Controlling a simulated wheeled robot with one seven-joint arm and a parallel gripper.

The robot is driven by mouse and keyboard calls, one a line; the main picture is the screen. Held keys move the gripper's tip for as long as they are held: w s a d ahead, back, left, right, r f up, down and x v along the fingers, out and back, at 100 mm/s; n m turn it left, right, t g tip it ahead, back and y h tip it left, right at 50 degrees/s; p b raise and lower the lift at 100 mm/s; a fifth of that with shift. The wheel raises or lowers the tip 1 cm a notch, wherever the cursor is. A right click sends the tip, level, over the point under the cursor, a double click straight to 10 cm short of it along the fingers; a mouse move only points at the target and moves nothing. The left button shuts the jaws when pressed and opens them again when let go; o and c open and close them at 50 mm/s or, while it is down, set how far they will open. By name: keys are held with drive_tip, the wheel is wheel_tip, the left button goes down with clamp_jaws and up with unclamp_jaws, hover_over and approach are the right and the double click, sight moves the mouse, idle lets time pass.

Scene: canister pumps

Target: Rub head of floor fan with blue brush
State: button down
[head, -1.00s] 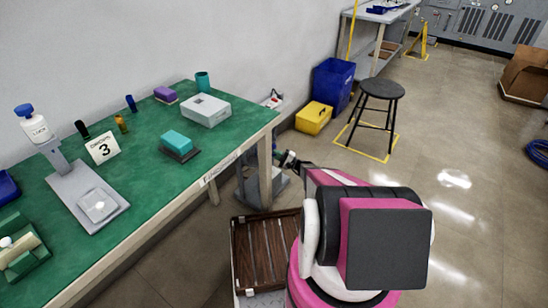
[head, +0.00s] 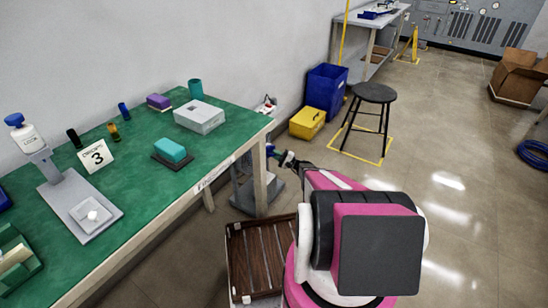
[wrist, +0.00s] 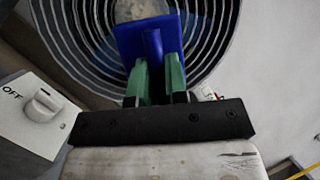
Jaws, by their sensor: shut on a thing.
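In the wrist view the blue brush (wrist: 152,42) is held between the two green fingers of my gripper (wrist: 160,78). The floor fan's head (wrist: 82,45), a round grille of dark concentric rings, fills the area behind the brush. The brush lies in front of the grille's middle, and I cannot tell whether it touches it. In the head view my gripper (head: 283,157) is low beside the right end of the green table, with a bit of the blue brush (head: 270,150) showing. The fan's head is mostly hidden there behind the table's corner.
A control box with an OFF knob (wrist: 42,104) sits at the left in the wrist view. The green table (head: 130,178) stands left of my arm. A slatted wooden crate (head: 262,262) is below. A yellow box (head: 307,122), blue bin (head: 327,90) and black stool (head: 374,94) stand beyond.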

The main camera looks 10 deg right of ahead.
drive_tip(key=shift+w+d, duration=0.85)
drive_tip(key=shift+w, duration=0.05)
drive_tip(key=shift+s+a, duration=0.1)
drive_tip(key=shift+a, duration=0.05)
drive_tip(key=shift+s+a, duration=3.8)
drive_tip(key=shift+a, duration=0.05)
drive_tip(key=shift+w+d, duration=3.95)
drive_tip(key=shift+s+a+r, duration=0.1)
drive_tip(key=shift+s+a, duration=1.15)
drive_tip(key=shift+a, duration=0.25)
drive_tip(key=s+a, duration=0.4)
drive_tip(key=s, duration=0.1)
drive_tip(key=shift+s+a, duration=0.2)
drive_tip(key=shift+a, duration=0.2)
